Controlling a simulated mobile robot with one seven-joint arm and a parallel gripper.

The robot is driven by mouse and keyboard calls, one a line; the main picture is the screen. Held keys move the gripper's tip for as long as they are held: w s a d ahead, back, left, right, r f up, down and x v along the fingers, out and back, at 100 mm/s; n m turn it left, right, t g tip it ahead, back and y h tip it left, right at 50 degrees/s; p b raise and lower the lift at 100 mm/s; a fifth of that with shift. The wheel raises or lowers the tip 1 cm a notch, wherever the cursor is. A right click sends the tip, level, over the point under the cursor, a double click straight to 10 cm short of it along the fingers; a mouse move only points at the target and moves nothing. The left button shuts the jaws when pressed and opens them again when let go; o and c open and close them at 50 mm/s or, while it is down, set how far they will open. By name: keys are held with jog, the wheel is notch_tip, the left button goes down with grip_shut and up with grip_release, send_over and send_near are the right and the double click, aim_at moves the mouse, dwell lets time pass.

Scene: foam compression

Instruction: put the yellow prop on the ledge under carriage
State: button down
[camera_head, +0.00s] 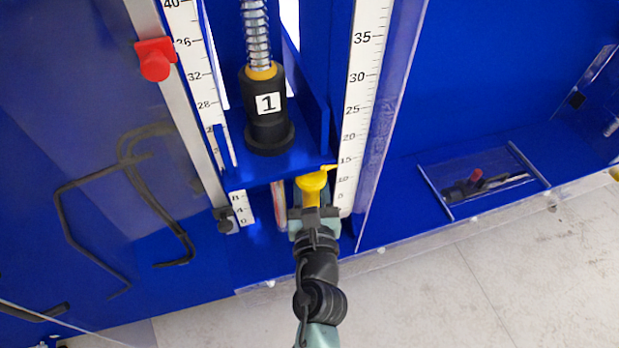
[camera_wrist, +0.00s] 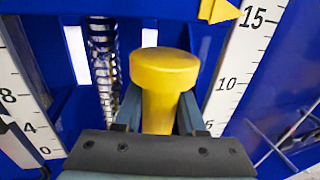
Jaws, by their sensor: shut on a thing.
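The yellow prop (camera_head: 311,182) is a post with a wide round head. My gripper (camera_head: 313,208) is shut on it, and it stands upright between the fingers in the wrist view (camera_wrist: 165,75). The prop is just below the front right of the blue carriage (camera_head: 280,166), near the right scale. The carriage bears a black cylinder marked 1 (camera_head: 268,115) under a spring. A yellow pointer on the carriage (camera_wrist: 218,10) shows at the top of the wrist view. I cannot tell whether the prop's foot touches the ledge, as my gripper hides it.
Scales stand left (camera_head: 195,60) and right (camera_head: 358,80) of the carriage, with a clear panel (camera_head: 390,110) beside the right one. A red clamp (camera_head: 154,60) sits on the left rail. A tray with small tools (camera_head: 480,185) lies to the right.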

jog(key=f+b, duration=0.1)
jog(key=w+f+b, duration=0.1)
jog(key=f+b, duration=0.1)
dwell(0.4)
jog(key=shift+f, duration=0.1)
jog(key=shift+f+b, duration=0.15)
jog(key=shift+b, duration=0.15)
jog(key=c, duration=0.8)
grip_release()
jog(key=shift+s+f, duration=0.1)
jog(key=shift+o, duration=0.2)
